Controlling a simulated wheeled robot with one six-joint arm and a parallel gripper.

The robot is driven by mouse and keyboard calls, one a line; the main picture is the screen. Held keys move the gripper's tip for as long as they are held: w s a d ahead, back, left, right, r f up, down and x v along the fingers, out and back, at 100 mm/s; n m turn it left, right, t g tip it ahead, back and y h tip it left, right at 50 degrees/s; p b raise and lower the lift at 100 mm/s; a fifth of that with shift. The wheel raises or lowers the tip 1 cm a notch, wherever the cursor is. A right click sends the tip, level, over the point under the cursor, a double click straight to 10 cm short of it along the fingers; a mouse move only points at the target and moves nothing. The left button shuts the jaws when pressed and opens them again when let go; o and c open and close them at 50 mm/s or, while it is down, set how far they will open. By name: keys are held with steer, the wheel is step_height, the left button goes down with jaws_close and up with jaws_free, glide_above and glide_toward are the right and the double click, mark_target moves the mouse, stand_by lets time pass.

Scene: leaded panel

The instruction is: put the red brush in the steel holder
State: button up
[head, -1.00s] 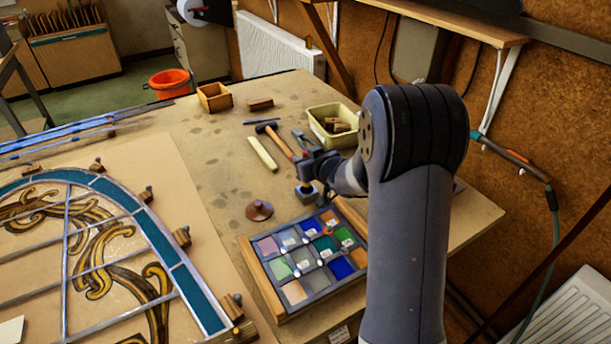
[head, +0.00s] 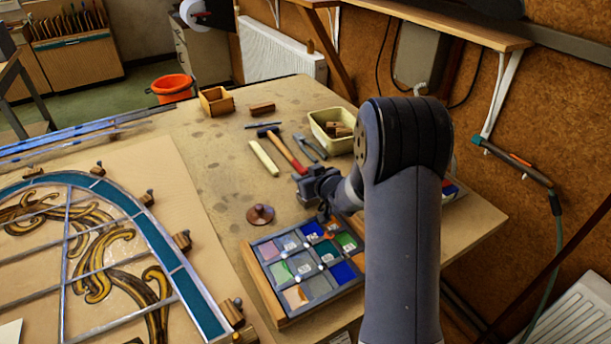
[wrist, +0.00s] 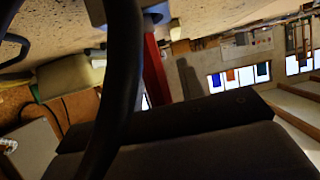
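In the head view my gripper (head: 322,212) points down just above the back edge of the glass sample tray (head: 266,236). It is small and partly hidden by my arm, so I cannot tell whether its fingers are open. The wrist view looks upside down. There a narrow red bar (wrist: 155,72) runs from beside a grey-blue block (wrist: 152,13), partly covered by a dark curved part. I cannot tell whether the bar is the red brush or the block is the steel holder. Neither is clearly recognisable in the head view, where my arm hides part of the table.
A hammer (head: 284,150), pliers (head: 309,146), a pale stick (head: 264,158) and a cream tub (head: 324,120) lie behind my gripper. A brown knobbed disc (head: 260,214) stands to its left. The leaded panel (head: 95,240) fills the left. Bare table lies around the disc.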

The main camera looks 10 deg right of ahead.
steer(key=shift+r, duration=0.25)
steer(key=v, duration=1.2)
steer(key=shift+o, duration=0.2)
